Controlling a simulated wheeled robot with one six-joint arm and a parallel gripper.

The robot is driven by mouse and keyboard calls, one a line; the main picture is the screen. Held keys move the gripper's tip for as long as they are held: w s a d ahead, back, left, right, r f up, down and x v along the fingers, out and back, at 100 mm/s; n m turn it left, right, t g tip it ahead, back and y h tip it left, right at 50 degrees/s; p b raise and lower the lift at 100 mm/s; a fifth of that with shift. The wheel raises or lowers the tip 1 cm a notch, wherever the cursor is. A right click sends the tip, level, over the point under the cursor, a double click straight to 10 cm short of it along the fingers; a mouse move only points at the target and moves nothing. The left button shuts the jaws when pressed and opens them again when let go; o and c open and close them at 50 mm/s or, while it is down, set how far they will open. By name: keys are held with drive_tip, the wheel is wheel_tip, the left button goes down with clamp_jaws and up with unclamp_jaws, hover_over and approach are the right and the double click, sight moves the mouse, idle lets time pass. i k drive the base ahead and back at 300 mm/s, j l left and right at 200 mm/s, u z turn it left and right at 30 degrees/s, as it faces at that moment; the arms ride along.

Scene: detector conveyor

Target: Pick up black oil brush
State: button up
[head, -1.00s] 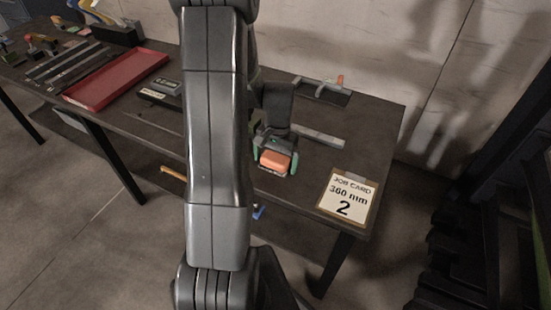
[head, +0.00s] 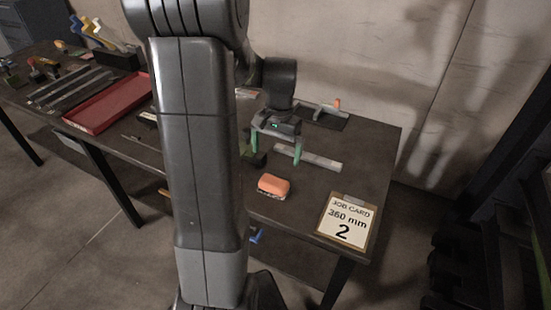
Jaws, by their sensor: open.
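My gripper (head: 276,157) is open and empty above the workbench, pointing down, with its two green fingers apart. It is behind the orange block, near a grey metal bar. A small dark block (head: 254,160) shows beside the left finger, partly hidden by my arm; I cannot tell whether it is the black oil brush. No other thing is clearly recognisable as that brush. My arm hides part of the bench's middle.
The grey bar (head: 318,162) lies to the right. A job card (head: 346,220) is at the right front corner. A red tray (head: 107,102) and several tools are at left.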

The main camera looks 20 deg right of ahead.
sight(53, 73)
drive_tip(key=z, duration=1.5)
drive_tip(key=u, duration=2.15)
drive_tip(key=i+j+u, duration=0.7)
drive_tip(key=i, duration=0.8)
drive_tip(key=i+j+u, duration=0.15)
drive_tip(key=i, duration=0.8)
